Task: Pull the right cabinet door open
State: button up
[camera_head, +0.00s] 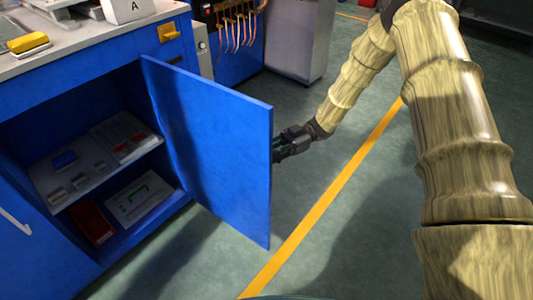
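The right cabinet door (215,140) is blue and stands swung well out from the blue cabinet. Its inner face shows, and its free edge points toward the front right. My gripper (280,146) is at the door's free edge, around mid-height, coming from the right. The fingertips are partly hidden behind the door, so I cannot tell whether they touch it or hold a handle. The handle on the door's outer face is hidden. The open cabinet shows a grey shelf (58,197) with small items on it.
The left cabinet door (22,250) has a white handle and sits at the lower left. A worktop (75,52) above holds a yellow-topped item (28,42) and a white box marked A (127,10). A grey cabinet stands behind. Green floor with a yellow line (335,190) is clear at right.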

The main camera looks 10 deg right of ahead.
dwell(0.3)
jog(key=v, duration=1.2)
